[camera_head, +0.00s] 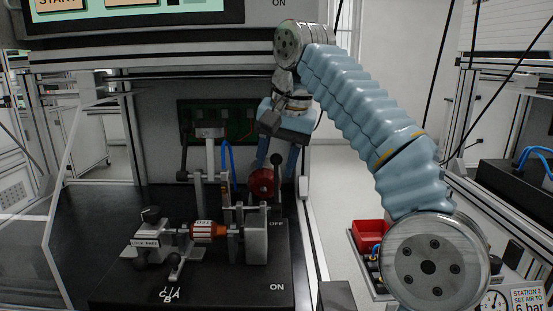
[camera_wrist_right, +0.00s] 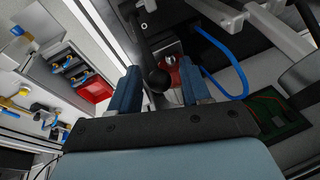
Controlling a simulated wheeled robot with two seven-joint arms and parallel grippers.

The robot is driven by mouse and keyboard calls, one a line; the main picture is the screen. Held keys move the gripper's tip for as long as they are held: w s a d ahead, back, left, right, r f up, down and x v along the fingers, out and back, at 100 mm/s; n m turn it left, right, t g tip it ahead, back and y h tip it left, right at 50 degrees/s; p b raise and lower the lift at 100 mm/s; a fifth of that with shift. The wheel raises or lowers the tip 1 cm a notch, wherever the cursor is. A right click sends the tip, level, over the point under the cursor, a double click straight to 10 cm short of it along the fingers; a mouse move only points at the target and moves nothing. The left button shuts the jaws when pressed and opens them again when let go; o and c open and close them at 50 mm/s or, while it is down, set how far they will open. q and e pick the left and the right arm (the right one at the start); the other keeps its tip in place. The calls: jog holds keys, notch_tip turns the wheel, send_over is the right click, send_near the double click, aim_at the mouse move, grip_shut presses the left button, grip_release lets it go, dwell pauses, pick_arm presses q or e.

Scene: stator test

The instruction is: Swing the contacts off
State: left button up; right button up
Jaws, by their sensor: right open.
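A red and white stator part (camera_head: 207,230) lies in the fixture beside the LOCK PART block (camera_head: 146,241). My left gripper is out of view.
A clear panel (camera_head: 75,215) bounds the left side. A red bin (camera_head: 369,233) is on the right.

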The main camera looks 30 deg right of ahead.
jog(key=shift+s+r, duration=0.1)
jog(key=shift+r, duration=0.45)
jog(key=shift+v, duration=0.9)
jog(key=s+d+b, duration=0.1)
jog(key=s, duration=1.1)
jog(key=shift+d, duration=0.3)
